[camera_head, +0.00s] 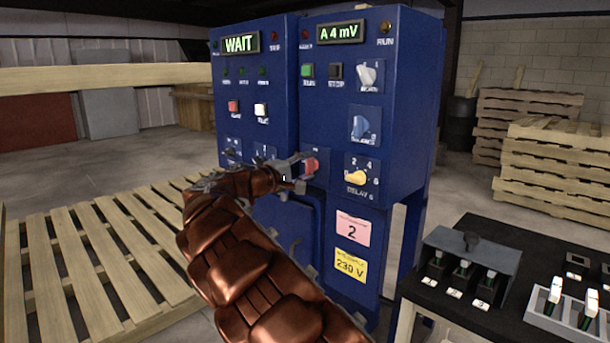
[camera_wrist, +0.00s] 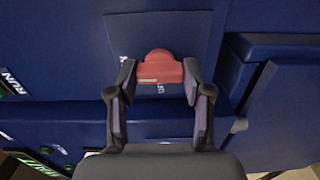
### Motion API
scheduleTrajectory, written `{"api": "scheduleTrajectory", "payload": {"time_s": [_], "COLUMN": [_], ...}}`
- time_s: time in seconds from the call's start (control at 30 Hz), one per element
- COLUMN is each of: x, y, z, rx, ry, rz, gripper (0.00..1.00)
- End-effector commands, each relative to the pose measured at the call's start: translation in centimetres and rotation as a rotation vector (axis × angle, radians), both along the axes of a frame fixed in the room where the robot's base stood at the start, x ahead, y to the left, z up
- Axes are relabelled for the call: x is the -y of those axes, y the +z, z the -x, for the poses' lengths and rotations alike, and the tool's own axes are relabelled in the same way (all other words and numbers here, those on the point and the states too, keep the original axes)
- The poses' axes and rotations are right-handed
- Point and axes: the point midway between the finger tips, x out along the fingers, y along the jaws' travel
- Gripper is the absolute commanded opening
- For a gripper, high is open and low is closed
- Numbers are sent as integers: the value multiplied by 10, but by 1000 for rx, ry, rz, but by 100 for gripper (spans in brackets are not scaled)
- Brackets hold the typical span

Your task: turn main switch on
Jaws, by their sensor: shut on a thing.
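The main switch, a red rotary knob (camera_head: 310,167), is on the front of the right blue cabinet (camera_head: 403,114). It also shows in the wrist view (camera_wrist: 159,68) on a blue plate. My gripper (camera_head: 297,170) is at the knob, reaching from the lower middle of the picture. In the wrist view its two fingers (camera_wrist: 160,88) are on either side of the red knob and closed on it. The lettering by the knob is partly hidden by my gripper.
The cabinet displays read "WAIT" (camera_head: 240,43) and "A 4 mV" (camera_head: 341,31). A yellow knob (camera_head: 356,177) sits right of the red knob, a blue knob (camera_head: 362,126) above. A black table with levers (camera_head: 520,240) stands at the right. A wooden pallet (camera_head: 100,250) is at the left.

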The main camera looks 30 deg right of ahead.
Motion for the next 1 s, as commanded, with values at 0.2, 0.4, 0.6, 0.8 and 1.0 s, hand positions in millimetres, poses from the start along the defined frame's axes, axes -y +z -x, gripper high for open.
{"api": "scheduleTrajectory", "payload": {"time_s": [0.2, 0.4, 0.6, 0.8, 1.0], "x": [1, 1, 1, 0, 0], "y": [-1, -1, -1, -1, 0], "z": [1, 1, 1, 0, 0], "rx": [14, 14, 13, 13, 13], "ry": [-3, -3, -3, -2, -1], "rz": [-5, -5, -5, -4, -4], "gripper": [15, 15, 62, 75, 75]}}
